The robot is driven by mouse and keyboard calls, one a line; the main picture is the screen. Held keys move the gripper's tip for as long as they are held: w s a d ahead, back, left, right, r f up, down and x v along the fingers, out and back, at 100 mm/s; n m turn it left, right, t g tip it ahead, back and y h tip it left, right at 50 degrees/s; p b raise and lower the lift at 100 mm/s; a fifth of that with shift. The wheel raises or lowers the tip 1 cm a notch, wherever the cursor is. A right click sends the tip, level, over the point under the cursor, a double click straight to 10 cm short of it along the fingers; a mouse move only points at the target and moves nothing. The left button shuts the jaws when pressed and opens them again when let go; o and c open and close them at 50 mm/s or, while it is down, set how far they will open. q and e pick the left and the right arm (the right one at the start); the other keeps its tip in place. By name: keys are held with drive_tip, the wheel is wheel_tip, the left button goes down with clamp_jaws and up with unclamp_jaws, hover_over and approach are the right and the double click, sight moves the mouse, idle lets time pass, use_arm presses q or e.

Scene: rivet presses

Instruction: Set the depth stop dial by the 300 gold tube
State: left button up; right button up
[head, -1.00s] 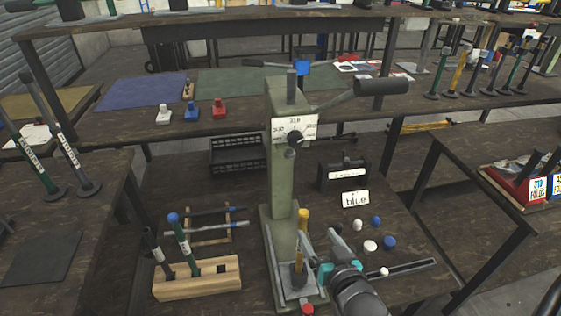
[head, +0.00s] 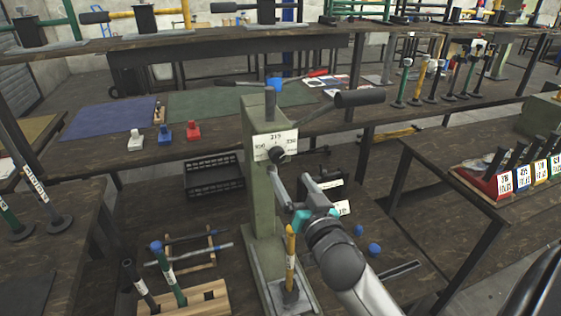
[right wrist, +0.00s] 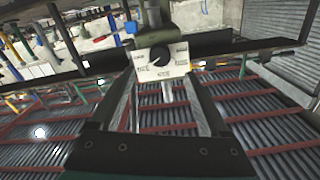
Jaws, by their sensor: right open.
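The rivet press (head: 258,200) is a grey-green column on the near table. Its depth stop dial (head: 279,155) is a black knob on a white plate (head: 264,147) with small numbers, hard to read exactly. It also shows in the right wrist view as a dark knob (right wrist: 160,55). The gold tube (head: 291,247) stands upright on the press base; its label is too small to read. My right gripper (head: 290,182) is open, just below and in front of the dial. In the right wrist view the dial appears ahead between the fingers, apart from them. My left gripper is out of view.
A wooden block (head: 205,298) with tubes stands left of the press. A black stand (head: 320,188) is behind my right gripper, and blue pieces (head: 374,249) lie to its right. The press lever (head: 358,98) sticks out right above the dial.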

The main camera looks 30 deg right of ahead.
sight(279, 158)
drive_tip(key=x, duration=0.8)
drive_tip(key=shift+w+d+b, duration=0.1)
drive_tip(key=shift+w+b, duration=0.15)
drive_tip(key=shift+b, duration=0.1)
clamp_jaws()
idle(0.4)
